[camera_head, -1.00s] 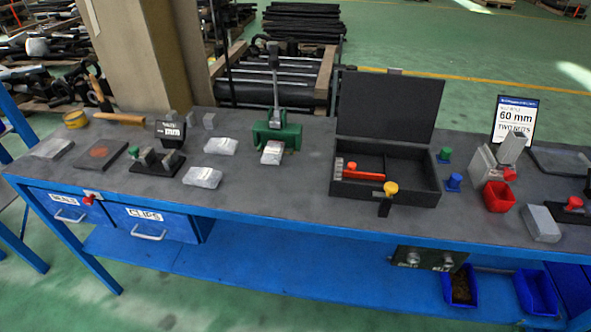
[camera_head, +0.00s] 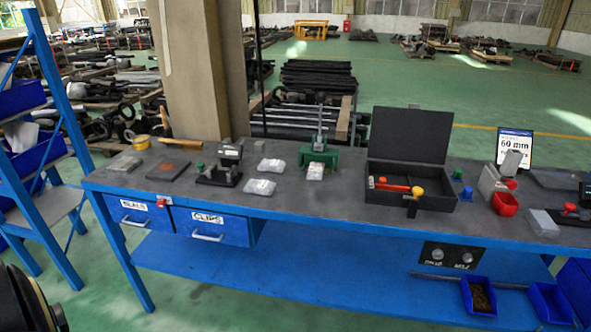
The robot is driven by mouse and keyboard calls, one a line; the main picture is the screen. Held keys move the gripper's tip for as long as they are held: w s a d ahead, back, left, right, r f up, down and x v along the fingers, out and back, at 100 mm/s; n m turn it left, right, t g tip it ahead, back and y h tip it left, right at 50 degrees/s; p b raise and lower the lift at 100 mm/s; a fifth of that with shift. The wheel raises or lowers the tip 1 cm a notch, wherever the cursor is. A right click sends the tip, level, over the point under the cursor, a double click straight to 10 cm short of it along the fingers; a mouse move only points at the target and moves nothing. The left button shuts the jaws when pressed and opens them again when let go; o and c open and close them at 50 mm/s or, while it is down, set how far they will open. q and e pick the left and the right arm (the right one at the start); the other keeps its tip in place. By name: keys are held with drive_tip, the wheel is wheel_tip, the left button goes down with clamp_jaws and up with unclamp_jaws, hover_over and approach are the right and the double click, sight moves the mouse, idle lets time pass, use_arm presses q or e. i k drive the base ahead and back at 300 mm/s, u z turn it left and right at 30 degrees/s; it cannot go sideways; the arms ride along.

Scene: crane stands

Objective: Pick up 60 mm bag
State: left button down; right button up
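Three small pale bags lie on the grey top of the blue workbench: one bag (camera_head: 271,165) at the back, a front bag (camera_head: 260,187), and a right bag (camera_head: 315,171) at the foot of a green hand press (camera_head: 318,155). Their labels are too small to read, so I cannot tell which is the 60 mm one. A sign (camera_head: 514,147) reading "60 mm" stands at the right back of the bench. Neither of my grippers is in view.
An open black case (camera_head: 411,187) with a red tool stands right of the press. A red bin (camera_head: 505,203) is further right. A dark stand (camera_head: 220,170) and flat plates are at left. A blue shelf rack (camera_head: 60,110) stands left of the bench (camera_head: 330,203). Green floor shows at the front.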

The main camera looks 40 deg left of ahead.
sight(316, 169)
drive_tip(key=u, duration=1)
drive_tip(key=i, duration=0.9)
drive_tip(key=u, duration=0.8)
